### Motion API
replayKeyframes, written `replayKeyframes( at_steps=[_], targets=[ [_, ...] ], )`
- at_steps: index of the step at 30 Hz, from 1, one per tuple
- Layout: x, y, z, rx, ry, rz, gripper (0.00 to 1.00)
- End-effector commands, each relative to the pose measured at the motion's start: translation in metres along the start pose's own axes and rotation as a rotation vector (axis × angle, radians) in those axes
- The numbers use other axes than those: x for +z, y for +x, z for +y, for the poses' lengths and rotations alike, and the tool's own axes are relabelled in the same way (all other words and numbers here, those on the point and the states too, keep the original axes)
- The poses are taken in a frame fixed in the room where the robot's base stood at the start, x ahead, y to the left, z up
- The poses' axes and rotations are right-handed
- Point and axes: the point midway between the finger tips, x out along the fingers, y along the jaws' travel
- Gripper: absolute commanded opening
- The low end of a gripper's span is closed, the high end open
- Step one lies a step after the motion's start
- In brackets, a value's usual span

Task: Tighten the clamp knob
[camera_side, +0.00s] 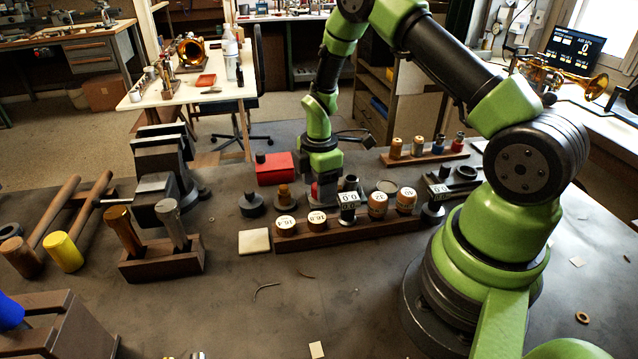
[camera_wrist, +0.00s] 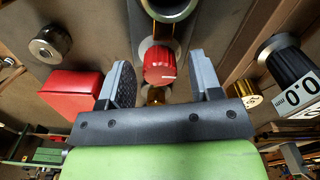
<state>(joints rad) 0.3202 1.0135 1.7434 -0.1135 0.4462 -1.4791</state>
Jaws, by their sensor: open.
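The clamp knob looks to be the red knob (camera_wrist: 159,65) with a pale index line, seen in the wrist view. It sits on a round metal collar below a dark cylindrical opening (camera_wrist: 168,6). My gripper (camera_wrist: 161,72) is open, with one grey finger on each side of the red knob and a visible gap on both sides. I cannot tell whether the fingertips reach down to the knob's depth. In the side view my gripper (camera_side: 325,190) points down behind the wooden rack, and a bit of red (camera_side: 314,190) shows beside it.
A red box (camera_side: 274,168) is left of my gripper. A wooden rack (camera_side: 370,233) with several labelled plugs stands in front. A dark labelled dial (camera_wrist: 290,65) and a brass knurled piece (camera_wrist: 244,94) lie to the right in the wrist view.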

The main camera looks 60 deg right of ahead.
Motion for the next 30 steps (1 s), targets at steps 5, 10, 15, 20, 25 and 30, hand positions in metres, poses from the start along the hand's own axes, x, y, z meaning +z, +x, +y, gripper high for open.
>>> replayKeyframes(
  at_steps=[5, 10, 15, 20, 25, 30],
  targets=[
    [-0.0001, 0.0019, 0.0004, 0.002, 0.000, 0.000, 0.58],
    [-0.0001, 0.0017, 0.0003, 0.002, 0.000, 0.000, 0.45],
    [-0.0001, 0.0016, 0.0003, 0.001, 0.000, 0.000, 0.09],
    [-0.0001, 0.0015, 0.0003, 0.001, 0.005, 0.000, 0.09],
    [-0.0001, 0.0015, 0.0003, 0.001, 0.048, 0.000, 0.09],
    [-0.0001, 0.0016, 0.0003, 0.001, 0.144, 0.001, 0.09]
  ],
)
